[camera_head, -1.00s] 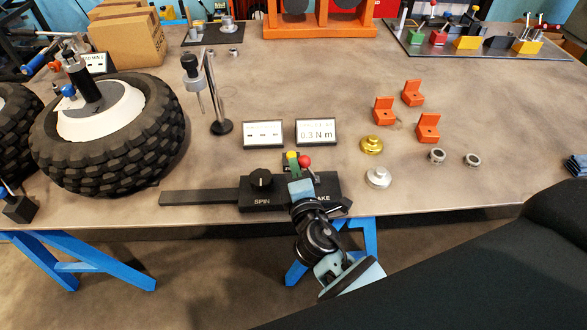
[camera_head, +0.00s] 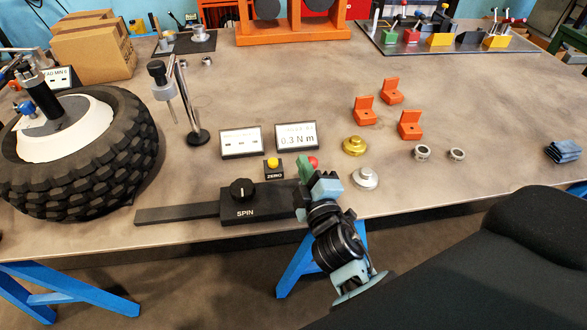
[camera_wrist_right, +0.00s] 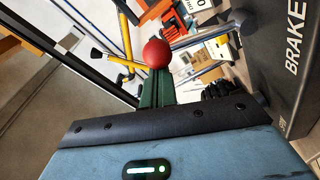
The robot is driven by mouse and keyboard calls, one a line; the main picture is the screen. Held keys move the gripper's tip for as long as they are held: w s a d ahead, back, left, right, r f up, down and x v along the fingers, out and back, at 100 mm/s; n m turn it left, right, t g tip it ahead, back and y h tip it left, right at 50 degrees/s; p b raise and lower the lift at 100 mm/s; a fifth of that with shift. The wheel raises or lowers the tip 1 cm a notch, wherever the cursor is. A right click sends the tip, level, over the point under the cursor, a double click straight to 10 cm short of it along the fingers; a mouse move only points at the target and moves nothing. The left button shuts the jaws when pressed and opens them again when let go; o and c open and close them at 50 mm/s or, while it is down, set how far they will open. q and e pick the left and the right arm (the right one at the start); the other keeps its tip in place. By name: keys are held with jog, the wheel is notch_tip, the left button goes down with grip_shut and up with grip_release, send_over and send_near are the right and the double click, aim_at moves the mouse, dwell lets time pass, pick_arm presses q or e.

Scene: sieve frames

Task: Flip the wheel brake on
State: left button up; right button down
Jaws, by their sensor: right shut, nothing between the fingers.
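The brake lever's red ball knob (camera_head: 313,162) shows just right of my right gripper's green fingertips (camera_head: 304,168), at the right end of the black SPIN box (camera_head: 265,203). In the right wrist view the red ball (camera_wrist_right: 156,53) appears just beyond the shut green fingers (camera_wrist_right: 156,93); I cannot tell if they touch. The black box with the BRAKE label (camera_wrist_right: 294,45) stands at the right there. My right gripper is shut and empty. It hides the brake end of the box and most of the lever in the head view. My left gripper is not in view.
A yellow ZERO button (camera_head: 272,163) sits behind the box, with two small displays (camera_head: 297,136) beyond. A big tyre (camera_head: 75,165) is at the left. Gold (camera_head: 355,146) and silver (camera_head: 365,179) knobs are at the right.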

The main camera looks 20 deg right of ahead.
jog(key=shift+s+d, duration=0.1)
jog(key=shift+d, duration=0.25)
jog(key=shift+s+d+f+m, duration=0.15)
jog(key=shift+d+m, duration=0.35)
jog(key=shift+m, duration=0.1)
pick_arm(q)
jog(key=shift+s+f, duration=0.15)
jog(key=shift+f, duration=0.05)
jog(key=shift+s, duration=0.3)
